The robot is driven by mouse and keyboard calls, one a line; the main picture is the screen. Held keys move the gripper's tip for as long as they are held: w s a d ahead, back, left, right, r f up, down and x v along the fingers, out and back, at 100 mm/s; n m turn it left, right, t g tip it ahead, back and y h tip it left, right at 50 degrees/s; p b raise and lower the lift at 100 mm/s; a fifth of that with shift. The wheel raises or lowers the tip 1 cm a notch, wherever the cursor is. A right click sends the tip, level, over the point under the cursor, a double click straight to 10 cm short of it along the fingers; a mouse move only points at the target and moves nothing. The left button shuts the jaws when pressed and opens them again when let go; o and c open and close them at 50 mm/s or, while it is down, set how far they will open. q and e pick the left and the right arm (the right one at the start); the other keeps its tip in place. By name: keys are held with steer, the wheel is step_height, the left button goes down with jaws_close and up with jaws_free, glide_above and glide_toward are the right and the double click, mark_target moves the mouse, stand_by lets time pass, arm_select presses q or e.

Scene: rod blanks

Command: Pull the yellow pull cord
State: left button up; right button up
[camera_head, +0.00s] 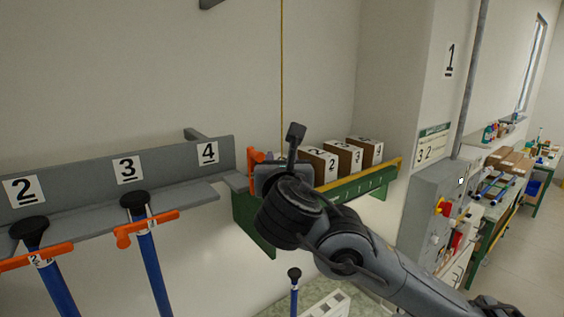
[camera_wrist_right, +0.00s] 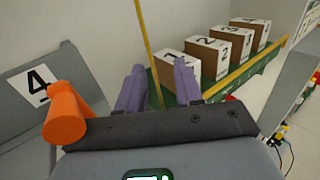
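The yellow pull cord (camera_head: 281,70) hangs as a thin vertical line against the back wall in the head view. It ends from sight behind my right gripper (camera_head: 268,158). In the right wrist view the cord (camera_wrist_right: 146,45) runs down into the gap between the two purple fingers of my right gripper (camera_wrist_right: 160,80). The fingers are apart, and the cord shows between them with space on both sides. I cannot tell how far beyond the fingertips it is. The cord's lower end is hidden. My left gripper is out of view.
An orange handle (camera_wrist_right: 66,115) is close to the left of my right gripper. Numbered boxes (camera_head: 317,163) stand on a green and yellow shelf (camera_head: 375,181) to the right. A grey rack (camera_head: 90,170) holds blue rods (camera_head: 155,265) at left. A grey control cabinet (camera_head: 430,205) stands right.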

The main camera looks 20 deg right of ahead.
steer(key=shift+w, duration=0.1)
steer(key=shift+c, duration=0.4)
jaws_close()
steer(key=shift+f, duration=0.15)
steer(key=shift+f+b, duration=0.8)
steer(key=shift+o, duration=0.9)
jaws_free()
